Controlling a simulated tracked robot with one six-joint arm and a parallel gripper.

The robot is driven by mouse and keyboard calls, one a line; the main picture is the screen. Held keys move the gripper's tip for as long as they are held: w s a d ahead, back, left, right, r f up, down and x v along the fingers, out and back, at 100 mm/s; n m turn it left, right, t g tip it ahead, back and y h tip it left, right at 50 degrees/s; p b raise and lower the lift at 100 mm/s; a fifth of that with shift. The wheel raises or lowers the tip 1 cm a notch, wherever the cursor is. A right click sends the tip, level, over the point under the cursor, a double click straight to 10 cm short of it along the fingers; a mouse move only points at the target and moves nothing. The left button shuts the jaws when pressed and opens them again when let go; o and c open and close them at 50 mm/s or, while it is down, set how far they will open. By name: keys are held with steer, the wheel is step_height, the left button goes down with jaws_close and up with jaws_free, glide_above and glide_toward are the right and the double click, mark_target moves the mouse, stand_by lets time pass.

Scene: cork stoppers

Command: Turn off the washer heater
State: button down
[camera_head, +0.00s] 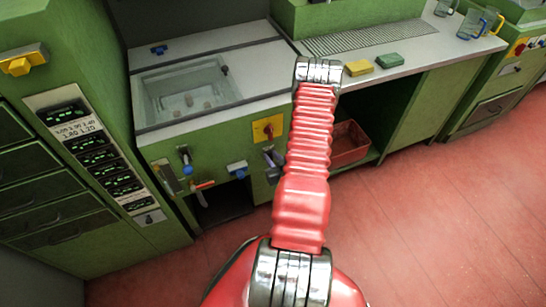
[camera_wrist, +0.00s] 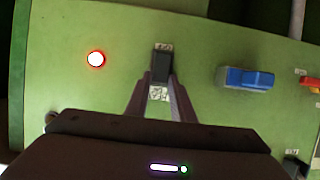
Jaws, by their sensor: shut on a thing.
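In the wrist view a black switch (camera_wrist: 160,62) stands on a green panel (camera_wrist: 120,25), between a small label above and another below. My gripper (camera_wrist: 160,80) is shut on the black switch, one finger on each side of it. A round lamp (camera_wrist: 96,59) to its left glows white with a red rim. In the head view the washer (camera_head: 215,140) is a green cabinet with a sunken basin (camera_head: 190,90) holding several small pale objects.
A blue knob (camera_wrist: 245,79) sits right of the switch. The washer front carries a red knob on a yellow plate (camera_head: 267,128) and a blue-handled valve (camera_head: 185,158). A red crate (camera_head: 348,143) is under the counter. The red floor at right is clear.

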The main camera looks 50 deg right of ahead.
steer(key=shift+s+f, duration=0.1)
steer(key=shift+f, duration=0.05)
steer(key=shift+s+f+t+h, duration=0.25)
steer(key=shift+t+h, duration=0.3)
steer(key=shift+t, duration=0.4)
steer(key=shift+s+f+t+h, duration=0.1)
steer(key=shift+f+t+h, duration=0.2)
steer(key=shift+t+h, duration=0.45)
steer(key=shift+t, duration=0.3)
steer(key=c, duration=1.5)
jaws_free()
steer(key=shift+a, duration=0.15)
steer(key=v, duration=1.4)
steer(key=shift+r, duration=0.1)
